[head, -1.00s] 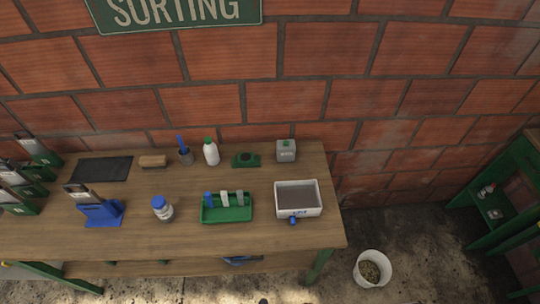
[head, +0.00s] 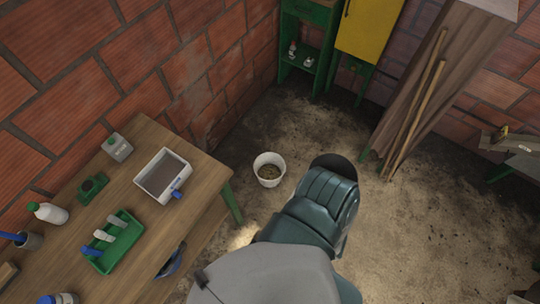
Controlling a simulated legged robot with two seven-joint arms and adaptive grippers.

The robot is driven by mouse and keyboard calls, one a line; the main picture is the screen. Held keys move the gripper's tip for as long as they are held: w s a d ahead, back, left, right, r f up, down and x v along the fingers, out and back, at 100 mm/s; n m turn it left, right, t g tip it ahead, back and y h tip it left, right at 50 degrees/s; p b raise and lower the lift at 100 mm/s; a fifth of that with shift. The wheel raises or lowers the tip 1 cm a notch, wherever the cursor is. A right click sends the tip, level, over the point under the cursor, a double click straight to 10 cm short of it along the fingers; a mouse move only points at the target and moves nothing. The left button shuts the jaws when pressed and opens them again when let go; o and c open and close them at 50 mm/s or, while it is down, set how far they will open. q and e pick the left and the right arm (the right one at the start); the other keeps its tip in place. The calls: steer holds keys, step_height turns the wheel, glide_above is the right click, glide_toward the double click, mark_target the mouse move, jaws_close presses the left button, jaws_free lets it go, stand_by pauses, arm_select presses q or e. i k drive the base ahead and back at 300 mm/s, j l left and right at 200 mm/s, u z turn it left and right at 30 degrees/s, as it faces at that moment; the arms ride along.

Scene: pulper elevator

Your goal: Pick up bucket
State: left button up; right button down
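A white bucket (head: 269,170) stands upright on the dirty concrete floor, just beyond the right end of the wooden table. Some brownish-green contents show inside it. A dark teal and grey part of my own body fills the bottom middle of the view, close to the bucket in the picture. Neither of my grippers is visible.
The wooden table (head: 150,238) at left holds a white tray (head: 183,157), a green caddy (head: 131,232), bottles and a grey container (head: 117,147). A green shelf (head: 300,72) and yellow cabinet (head: 366,28) stand behind. Boards and poles (head: 418,112) lean at right. Floor around the bucket is clear.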

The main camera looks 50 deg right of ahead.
mark_target(269, 168)
steer(key=z, duration=1.85)
